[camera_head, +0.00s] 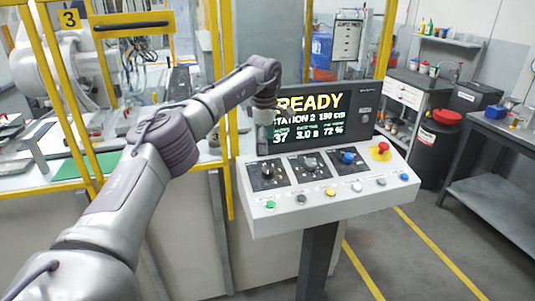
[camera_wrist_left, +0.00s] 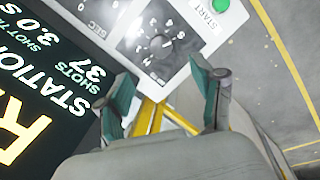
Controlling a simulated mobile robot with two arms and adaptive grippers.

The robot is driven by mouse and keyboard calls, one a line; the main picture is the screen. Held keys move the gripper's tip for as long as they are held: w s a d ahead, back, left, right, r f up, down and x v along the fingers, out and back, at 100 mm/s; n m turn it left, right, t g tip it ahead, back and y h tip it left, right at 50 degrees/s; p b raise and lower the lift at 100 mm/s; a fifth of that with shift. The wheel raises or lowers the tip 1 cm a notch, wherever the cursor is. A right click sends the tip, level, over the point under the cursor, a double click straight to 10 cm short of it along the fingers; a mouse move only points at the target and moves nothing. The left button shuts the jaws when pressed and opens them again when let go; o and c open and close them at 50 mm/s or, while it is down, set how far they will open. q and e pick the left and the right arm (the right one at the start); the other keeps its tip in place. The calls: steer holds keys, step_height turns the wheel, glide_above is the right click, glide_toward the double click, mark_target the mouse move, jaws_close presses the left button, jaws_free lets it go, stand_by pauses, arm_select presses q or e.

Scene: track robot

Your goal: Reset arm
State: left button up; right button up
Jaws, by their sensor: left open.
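My left arm (camera_head: 165,150) reaches in from the left of the head view and bends down at the wrist. Its gripper (camera_head: 264,140) hangs in front of the left part of the control panel's screen (camera_head: 345,105), which reads READY. In the left wrist view the gripper (camera_wrist_left: 165,95) is open, with its two teal-sided fingers apart and nothing between them. A panel dial (camera_wrist_left: 160,45) and the green START button (camera_wrist_left: 221,5) lie beyond the fingers, along with part of the screen (camera_wrist_left: 45,90). My right gripper is not in view.
The console (camera_head: 330,205) carries several knobs, a blue knob (camera_head: 348,157) and a red emergency button (camera_head: 383,147). Yellow posts (camera_head: 227,190) of the fenced cell stand at left. A workbench (camera_head: 510,150) is at right. Open floor with yellow lines lies at front right.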

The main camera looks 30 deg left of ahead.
arm_select(q)
steer(key=shift+s+r, duration=0.1)
steer(key=shift+r, duration=0.55)
